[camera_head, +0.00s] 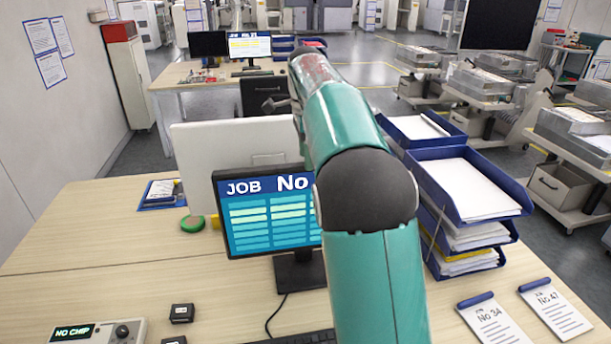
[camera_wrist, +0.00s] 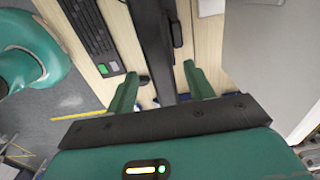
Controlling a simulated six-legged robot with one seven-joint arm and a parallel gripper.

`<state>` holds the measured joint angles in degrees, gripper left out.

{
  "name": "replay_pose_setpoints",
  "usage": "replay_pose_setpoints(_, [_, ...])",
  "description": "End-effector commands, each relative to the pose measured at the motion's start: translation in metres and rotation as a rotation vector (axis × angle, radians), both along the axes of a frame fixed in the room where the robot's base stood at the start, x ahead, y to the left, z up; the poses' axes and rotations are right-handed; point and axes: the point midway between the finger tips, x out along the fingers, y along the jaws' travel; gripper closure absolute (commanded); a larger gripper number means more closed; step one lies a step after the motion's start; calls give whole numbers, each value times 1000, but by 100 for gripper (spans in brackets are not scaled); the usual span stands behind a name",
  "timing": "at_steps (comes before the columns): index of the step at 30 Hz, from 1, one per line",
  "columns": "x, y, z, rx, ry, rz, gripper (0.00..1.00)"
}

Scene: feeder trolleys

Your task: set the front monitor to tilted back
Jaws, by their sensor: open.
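The front monitor (camera_head: 262,225) stands on the near desk on a dark stand, its screen reading "JOB No" and facing me. It looks about upright; its exact tilt is hard to tell. My arm hides its right part. In the wrist view the monitor shows edge-on as a dark bar (camera_wrist: 152,38), running down between the fingers. My gripper (camera_wrist: 160,72) is open, with one green finger on the screen side and one on the back side. A gap shows at each side; contact is not clear. The gripper is hidden in the head view.
A pale partition panel (camera_head: 225,150) stands behind the monitor. Stacked blue paper trays (camera_head: 470,190) are at the right. The keyboard (camera_wrist: 90,28) lies before the screen. A "NO CHIP" box (camera_head: 95,332) and small black blocks (camera_head: 182,312) are at front left. The left desk is mostly clear.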

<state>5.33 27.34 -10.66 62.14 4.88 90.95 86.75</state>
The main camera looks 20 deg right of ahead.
Motion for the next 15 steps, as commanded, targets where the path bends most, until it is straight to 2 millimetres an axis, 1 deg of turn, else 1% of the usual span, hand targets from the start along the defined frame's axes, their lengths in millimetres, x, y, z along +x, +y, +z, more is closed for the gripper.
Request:
replay_pose_setpoints(1, [-1, 0, -11, 1, 3, 0, 47])
replay_pose_setpoints(6, [1, 1, -43, 1, 3, 0, 47])
replay_pose_setpoints(10, [2, 0, -59, 0, 1, 1, 47])
replay_pose_setpoints(15, [3, 0, -68, 0, 0, 1, 47])
